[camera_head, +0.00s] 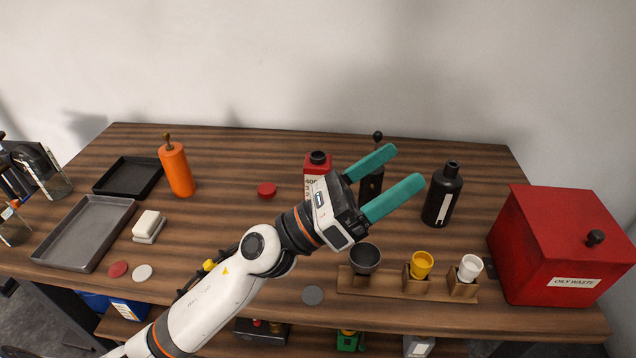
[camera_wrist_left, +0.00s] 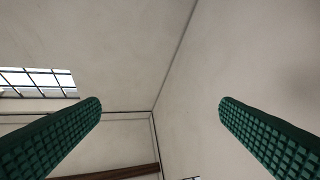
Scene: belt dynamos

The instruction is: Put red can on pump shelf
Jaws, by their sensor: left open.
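A red can (camera_head: 318,161) with a black cap and a white label stands on the wooden table, behind my left gripper; its lower part is partly hidden. My left gripper (camera_head: 405,167) is open and empty above the table, its teal fingers pointing up and right. In the left wrist view the gripper (camera_wrist_left: 160,105) shows its two fingers wide apart with only wall and ceiling between them. I cannot tell for sure which surface is the pump shelf; a lower wooden shelf (camera_head: 210,333) shows below the tabletop. My right gripper is not in view.
A black bottle (camera_head: 441,195) stands right of the gripper, and a dark item with a knob (camera_head: 377,137) is partly behind it. A wooden rack (camera_head: 381,285) holds cups. A red oily waste bin (camera_head: 563,246), an orange bottle (camera_head: 176,168) and a grey tray (camera_head: 84,234) flank the middle.

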